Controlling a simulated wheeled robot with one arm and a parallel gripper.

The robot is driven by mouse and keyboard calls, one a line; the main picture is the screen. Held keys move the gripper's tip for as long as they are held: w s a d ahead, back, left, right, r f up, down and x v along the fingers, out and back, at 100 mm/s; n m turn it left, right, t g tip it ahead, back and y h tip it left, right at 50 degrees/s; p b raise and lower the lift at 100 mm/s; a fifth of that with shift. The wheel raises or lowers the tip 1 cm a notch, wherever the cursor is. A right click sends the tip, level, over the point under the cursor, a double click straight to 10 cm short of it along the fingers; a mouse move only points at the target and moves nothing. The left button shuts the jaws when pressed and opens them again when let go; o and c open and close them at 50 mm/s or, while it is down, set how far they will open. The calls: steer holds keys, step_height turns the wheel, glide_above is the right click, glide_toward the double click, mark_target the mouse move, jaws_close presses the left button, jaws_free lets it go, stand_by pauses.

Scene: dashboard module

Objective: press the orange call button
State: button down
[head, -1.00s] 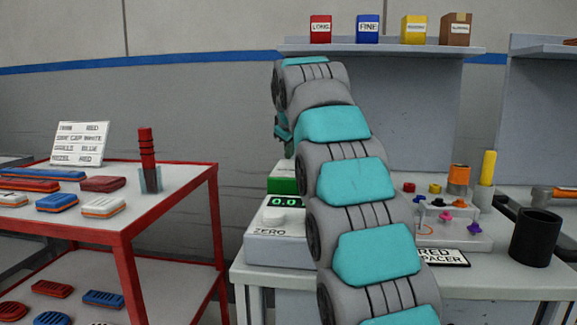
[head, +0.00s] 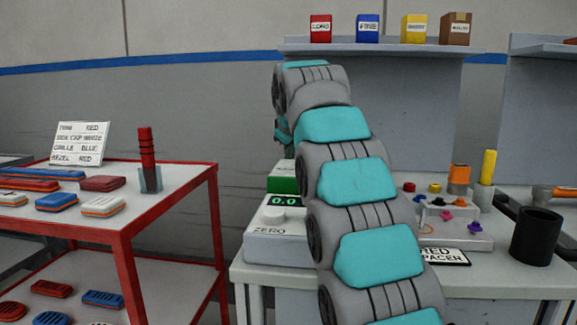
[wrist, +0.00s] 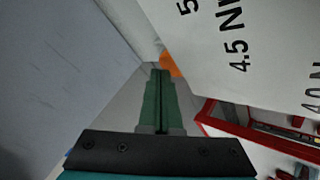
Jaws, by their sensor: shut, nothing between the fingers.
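In the wrist view my gripper (wrist: 161,75) is shut, its two green fingers together with nothing between them. An orange patch (wrist: 169,64) shows just beyond the fingertips, partly covered by a white printed panel. It may be the orange call button, but its shape is not clear. I cannot tell whether the fingertips touch it. In the head view my arm reaches away over the bench, and its links hide my gripper. No orange call button can be made out there.
The white panel (wrist: 240,45), printed "4.5 N", is close at the right of my fingers. A grey surface (wrist: 60,75) fills the left. In the head view a scale (head: 278,240) reading 0.0 stands beside my arm. A red-framed cart (head: 125,228) is at the left.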

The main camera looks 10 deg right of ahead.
steer(key=shift+f+b, duration=0.35)
steer(key=shift+f, duration=0.2)
stand_by(0.5)
steer(key=shift+r, duration=0.1)
steer(key=shift+r+p, duration=0.85)
steer(key=shift+p, duration=0.05)
step_height(320, 180, up, 3)
steer(key=shift+f+p, duration=0.1)
steer(key=shift+p, duration=1.15)
steer(key=shift+r+p, duration=0.4)
steer(key=shift+r, duration=0.8)
steer(key=shift+f, duration=0.1)
